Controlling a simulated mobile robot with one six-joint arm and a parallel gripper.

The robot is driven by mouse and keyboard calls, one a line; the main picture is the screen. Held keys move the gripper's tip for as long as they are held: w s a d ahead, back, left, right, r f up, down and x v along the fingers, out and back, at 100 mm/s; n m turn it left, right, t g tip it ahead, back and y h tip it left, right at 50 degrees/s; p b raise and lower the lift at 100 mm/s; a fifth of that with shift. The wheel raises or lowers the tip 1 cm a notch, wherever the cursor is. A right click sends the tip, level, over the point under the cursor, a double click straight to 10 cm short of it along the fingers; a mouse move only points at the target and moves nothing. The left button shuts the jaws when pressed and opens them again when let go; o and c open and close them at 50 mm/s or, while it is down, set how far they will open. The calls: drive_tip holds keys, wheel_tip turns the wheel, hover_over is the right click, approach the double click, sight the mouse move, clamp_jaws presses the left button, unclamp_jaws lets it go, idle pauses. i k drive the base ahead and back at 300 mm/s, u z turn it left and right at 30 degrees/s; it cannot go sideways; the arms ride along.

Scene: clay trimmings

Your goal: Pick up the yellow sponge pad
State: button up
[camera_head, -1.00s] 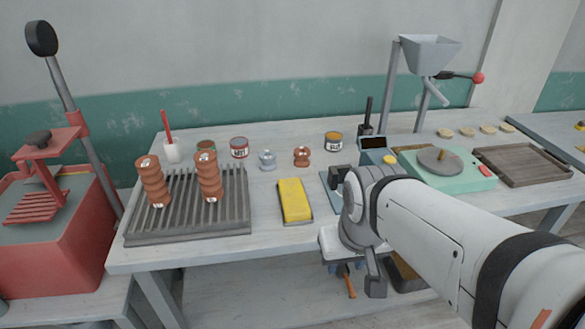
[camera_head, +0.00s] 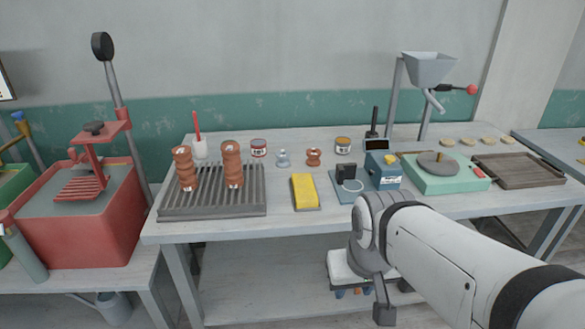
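The yellow sponge pad (camera_head: 304,190) lies on a thin dark backing on the front middle of the pale workbench. It is right of the ribbed grey rack and left of a small blue device. My white arm comes in from the lower right. What appears to be my gripper (camera_head: 352,288) hangs at the arm's end, below and right of the sponge in the picture and apart from it. Its fingers are small and partly hidden, so their opening does not show.
The grey rack (camera_head: 210,208) holds two brown stacked-ring pieces. A blue device (camera_head: 384,170), green turntable (camera_head: 440,180) and wooden tray (camera_head: 515,178) stand to the right. Small cans and pots line the back. A red press (camera_head: 85,215) stands left. Bench space before the sponge is narrow.

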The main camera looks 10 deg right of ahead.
sight(305, 193)
drive_tip(key=u, duration=0.1)
drive_tip(key=i, duration=0.9)
drive_tip(key=z, duration=0.1)
